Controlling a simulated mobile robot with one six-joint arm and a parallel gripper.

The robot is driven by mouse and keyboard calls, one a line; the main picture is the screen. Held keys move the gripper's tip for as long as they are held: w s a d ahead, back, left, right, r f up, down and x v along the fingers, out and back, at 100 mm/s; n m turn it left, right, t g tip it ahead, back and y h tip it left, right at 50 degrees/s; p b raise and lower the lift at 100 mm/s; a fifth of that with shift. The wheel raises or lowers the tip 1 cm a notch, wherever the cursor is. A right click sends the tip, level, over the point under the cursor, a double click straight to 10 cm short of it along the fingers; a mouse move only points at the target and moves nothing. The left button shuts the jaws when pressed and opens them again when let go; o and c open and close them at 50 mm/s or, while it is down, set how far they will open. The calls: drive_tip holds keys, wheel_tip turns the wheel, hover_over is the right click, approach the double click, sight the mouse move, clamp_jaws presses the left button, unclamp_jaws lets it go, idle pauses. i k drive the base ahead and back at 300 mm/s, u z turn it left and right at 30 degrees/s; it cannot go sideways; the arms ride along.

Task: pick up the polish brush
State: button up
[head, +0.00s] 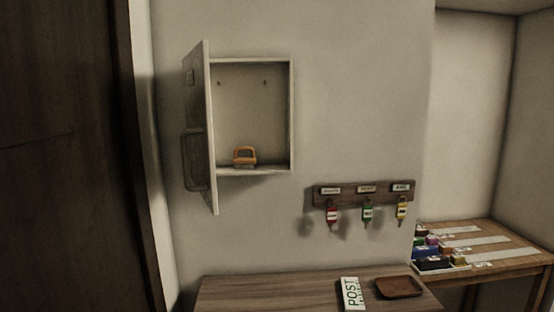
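I cannot make out a thing that is clearly the polish brush. A small orange object with an arched handle (245,155) stands on the floor of an open wall cabinet (292,120). It is too small to tell whether it is a brush. Several small coloured items (430,262) lie close together at the left end of a wooden table (512,252) on the right, too small to tell apart. My gripper is not in view.
The cabinet's door (208,120) swings out to the left. A rack (322,195) with red, green and yellow tagged keys hangs above a wooden console (260,290). A POST card (351,293) and a brown tray (400,286) lie there; its left part is clear.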

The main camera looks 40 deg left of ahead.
sight(252, 159)
drive_tip(key=u, duration=1.4)
